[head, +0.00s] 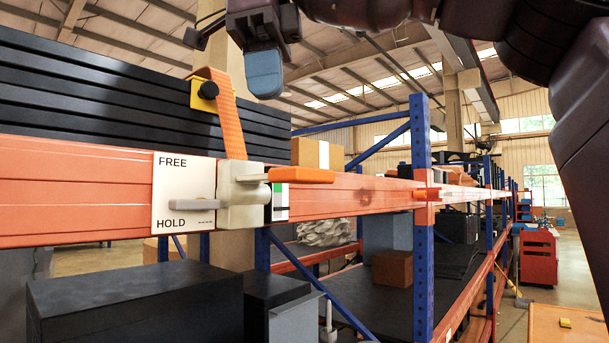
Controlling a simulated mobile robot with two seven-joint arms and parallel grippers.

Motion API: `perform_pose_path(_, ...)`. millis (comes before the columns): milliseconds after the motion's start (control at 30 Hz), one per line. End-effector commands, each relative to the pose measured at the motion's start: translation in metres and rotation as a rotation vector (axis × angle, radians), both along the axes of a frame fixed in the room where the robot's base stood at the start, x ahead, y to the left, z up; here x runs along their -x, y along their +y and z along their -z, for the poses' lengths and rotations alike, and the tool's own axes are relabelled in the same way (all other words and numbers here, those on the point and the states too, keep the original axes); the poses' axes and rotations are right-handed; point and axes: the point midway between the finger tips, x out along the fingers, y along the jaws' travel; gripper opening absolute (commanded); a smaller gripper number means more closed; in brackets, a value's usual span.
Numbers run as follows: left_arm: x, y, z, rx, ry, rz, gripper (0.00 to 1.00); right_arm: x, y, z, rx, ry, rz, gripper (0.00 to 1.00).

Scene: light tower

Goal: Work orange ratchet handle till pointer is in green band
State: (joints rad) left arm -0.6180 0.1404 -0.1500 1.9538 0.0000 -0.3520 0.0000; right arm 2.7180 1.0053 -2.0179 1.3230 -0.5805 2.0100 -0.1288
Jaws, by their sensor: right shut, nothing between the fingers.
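The orange ratchet handle (300,175) sticks out to the right from the cream ratchet body (240,205) on the orange beam, roughly level. Just below it is a small gauge (281,204) with a green band (279,187) at its top and white below. The pointer is too small to make out. A grey lever (194,205) lies left across the FREE/HOLD plate (183,178), nearer HOLD. An orange strap (230,120) rises from the ratchet. My right gripper (265,82) is shut and empty, above the handle and apart from it. My left gripper is out of view.
The strap passes a yellow corner piece (200,95) on a stack of black slabs (100,90). A blue rack post (421,250) stands to the right. A black box (130,305) sits below the beam. The space right of the strap, above the handle, is mostly open.

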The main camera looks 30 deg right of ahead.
Motion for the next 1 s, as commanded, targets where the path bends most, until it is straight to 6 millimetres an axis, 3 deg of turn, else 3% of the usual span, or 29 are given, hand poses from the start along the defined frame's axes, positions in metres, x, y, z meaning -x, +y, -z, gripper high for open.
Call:
perform_pose_path(400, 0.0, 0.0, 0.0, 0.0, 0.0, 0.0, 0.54, 0.0, -0.001, 0.0, -0.001, 0.001, 0.0, 0.0)
perform_pose_path(700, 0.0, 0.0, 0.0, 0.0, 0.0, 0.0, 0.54, 0.016, -0.022, 0.013, 0.001, 0.005, -0.001, 0.0)
perform_pose_path(1000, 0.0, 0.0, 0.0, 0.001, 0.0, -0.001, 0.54, 0.019, -0.025, 0.015, 0.003, 0.005, 0.0, 0.0)
